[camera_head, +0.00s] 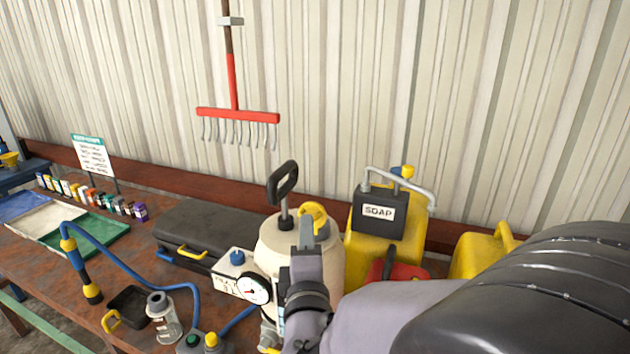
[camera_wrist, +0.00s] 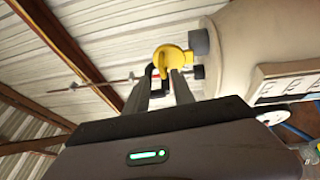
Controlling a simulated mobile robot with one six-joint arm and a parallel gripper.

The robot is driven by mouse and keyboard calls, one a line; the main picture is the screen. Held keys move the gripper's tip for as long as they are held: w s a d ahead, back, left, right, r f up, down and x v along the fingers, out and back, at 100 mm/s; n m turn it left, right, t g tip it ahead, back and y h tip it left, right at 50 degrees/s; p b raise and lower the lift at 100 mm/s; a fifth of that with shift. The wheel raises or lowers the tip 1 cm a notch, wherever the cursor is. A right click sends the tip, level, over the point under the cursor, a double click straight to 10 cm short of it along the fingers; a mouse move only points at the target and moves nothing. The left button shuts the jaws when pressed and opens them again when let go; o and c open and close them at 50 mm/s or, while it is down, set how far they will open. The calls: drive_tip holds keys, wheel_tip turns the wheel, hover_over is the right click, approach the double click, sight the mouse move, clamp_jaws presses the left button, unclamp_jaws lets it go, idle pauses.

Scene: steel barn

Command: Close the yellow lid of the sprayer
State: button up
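The sprayer (camera_head: 270,245) is a cream-coloured tank with a black pump handle (camera_head: 284,185), standing on the bench in front of the wall. Its round yellow lid (camera_head: 313,212) stands raised at the top of the tank, beside the pump handle. In the wrist view the tank (camera_wrist: 255,40) fills the upper right, and the yellow lid (camera_wrist: 172,57) sticks out from its end. My gripper (camera_head: 306,224) is at the lid, partly covering it in the head view. Its two grey fingers (camera_wrist: 166,78) are apart, with the tips close to the lid. I cannot tell whether they touch it.
A yellow soap can (camera_head: 385,240) and another yellow container (camera_head: 480,257) stand right of the sprayer. A dark case (camera_head: 215,228), a pressure gauge (camera_head: 253,289), a blue hose (camera_head: 130,275) and a glass jar (camera_head: 163,318) crowd the left. A red rake (camera_head: 238,113) hangs above.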

drive_tip(key=shift+w+a, duration=0.1)
drive_tip(key=shift+w, duration=1.9)
clamp_jaws()
